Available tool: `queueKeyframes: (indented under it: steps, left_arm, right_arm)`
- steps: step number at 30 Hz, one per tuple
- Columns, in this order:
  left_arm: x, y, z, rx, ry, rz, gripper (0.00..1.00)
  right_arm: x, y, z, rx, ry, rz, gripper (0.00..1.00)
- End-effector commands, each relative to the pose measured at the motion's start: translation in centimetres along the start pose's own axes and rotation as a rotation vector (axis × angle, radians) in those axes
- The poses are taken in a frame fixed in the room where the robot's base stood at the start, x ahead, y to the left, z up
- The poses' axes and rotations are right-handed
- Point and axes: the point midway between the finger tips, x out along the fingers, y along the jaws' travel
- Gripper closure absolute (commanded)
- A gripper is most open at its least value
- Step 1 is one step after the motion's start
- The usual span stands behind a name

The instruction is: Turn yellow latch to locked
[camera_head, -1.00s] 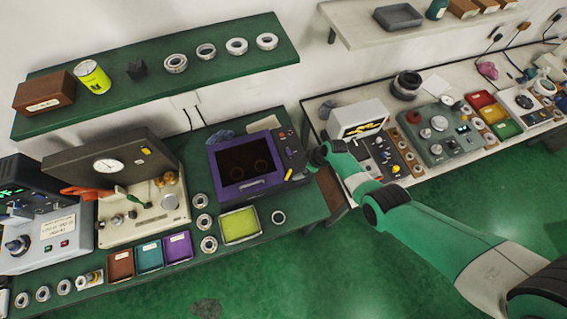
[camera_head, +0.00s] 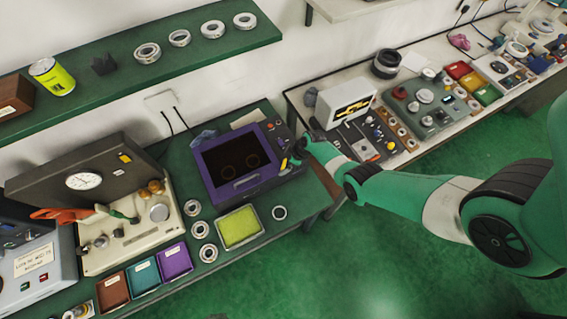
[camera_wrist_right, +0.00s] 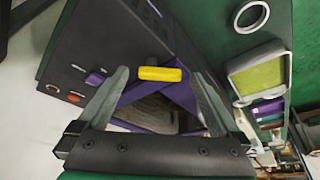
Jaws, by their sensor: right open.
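The yellow latch (camera_head: 284,163) is on the dark right-hand panel of a purple-framed oven-like box (camera_head: 240,184). In the right wrist view the yellow latch (camera_wrist_right: 160,74) is a short bar lying across the picture, between the fingertips. My right gripper (camera_head: 296,152) is at the panel, close to the latch. In the wrist view its grey fingers (camera_wrist_right: 162,76) are spread apart, one on each side of the latch, with gaps showing; I cannot tell the exact depth. My left gripper is not in view.
A purple button (camera_wrist_right: 95,78) and a red button (camera_wrist_right: 76,96) are on the same panel. A yellow-green tray (camera_head: 240,228) and a loose ring (camera_head: 279,213) lie in front of the box. A white-faced unit (camera_head: 345,101) stands on the bench to the right.

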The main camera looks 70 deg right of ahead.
Motion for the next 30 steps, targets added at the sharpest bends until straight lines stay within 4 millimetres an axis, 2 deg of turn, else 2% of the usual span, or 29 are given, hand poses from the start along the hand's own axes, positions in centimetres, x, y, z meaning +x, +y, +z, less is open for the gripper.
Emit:
queueKeyframes:
  steps: [4,18,30]
  left_arm:
    - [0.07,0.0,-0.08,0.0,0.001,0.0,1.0]
    - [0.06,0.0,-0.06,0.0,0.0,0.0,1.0]
    - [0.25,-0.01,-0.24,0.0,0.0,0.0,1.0]
  right_arm:
    - [-0.09,0.0,-0.05,0.0,0.0,0.0,0.0]
    - [-0.08,0.0,-0.05,-0.001,0.0,0.0,0.85]
    - [-0.1,-0.1,-0.15,0.061,0.0,0.027,0.86]
